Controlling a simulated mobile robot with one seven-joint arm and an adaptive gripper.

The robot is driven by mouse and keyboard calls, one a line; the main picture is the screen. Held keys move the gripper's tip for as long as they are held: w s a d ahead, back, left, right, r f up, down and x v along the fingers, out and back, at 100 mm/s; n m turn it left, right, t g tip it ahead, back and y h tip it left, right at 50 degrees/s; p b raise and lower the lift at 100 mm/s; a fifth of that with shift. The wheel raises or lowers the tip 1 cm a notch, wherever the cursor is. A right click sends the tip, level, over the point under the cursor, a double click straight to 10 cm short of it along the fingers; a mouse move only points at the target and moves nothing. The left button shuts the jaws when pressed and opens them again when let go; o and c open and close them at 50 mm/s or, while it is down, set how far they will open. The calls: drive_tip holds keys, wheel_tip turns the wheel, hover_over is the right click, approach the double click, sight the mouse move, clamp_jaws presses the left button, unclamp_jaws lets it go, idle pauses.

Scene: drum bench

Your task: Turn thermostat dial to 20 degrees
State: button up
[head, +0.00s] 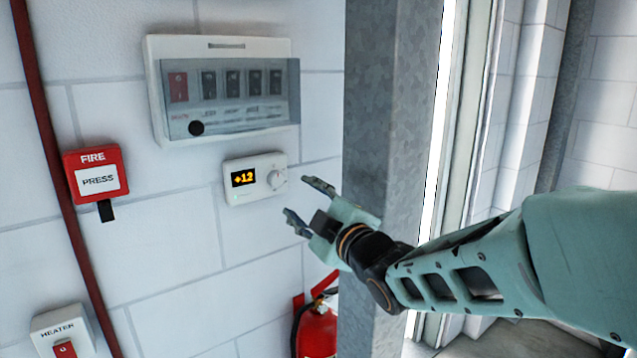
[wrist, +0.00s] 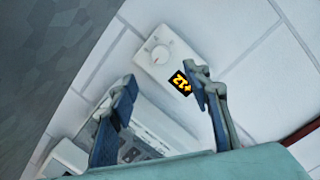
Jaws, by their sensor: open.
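The thermostat (head: 255,192) is a small white box on the white block wall, with a dark display (head: 243,178) reading +12 in orange. Its round white dial (head: 277,179) is on the right side of the box. My gripper (head: 305,203) is open and empty, just right of and below the dial, apart from it in the picture. In the wrist view the thermostat (wrist: 168,62) is upside down beyond my fingers (wrist: 160,95), with the dial (wrist: 160,53) and the +12 display (wrist: 180,82) both visible. A small red mark shows on the dial.
A breaker box (head: 222,135) with a clear cover is above the thermostat. A red fire call point (head: 97,175) and a heater switch (head: 64,333) are at left. A grey metal post (head: 385,110) stands close at right; a red extinguisher (head: 318,328) is below.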

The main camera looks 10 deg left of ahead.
sight(279, 181)
drive_tip(key=b+x, duration=0.6)
drive_tip(key=x, duration=0.4)
drive_tip(key=shift+w+a, duration=0.2)
drive_tip(key=shift+a, duration=0.05)
drive_tip(key=c, duration=1.2)
drive_tip(key=shift+o, duration=0.2)
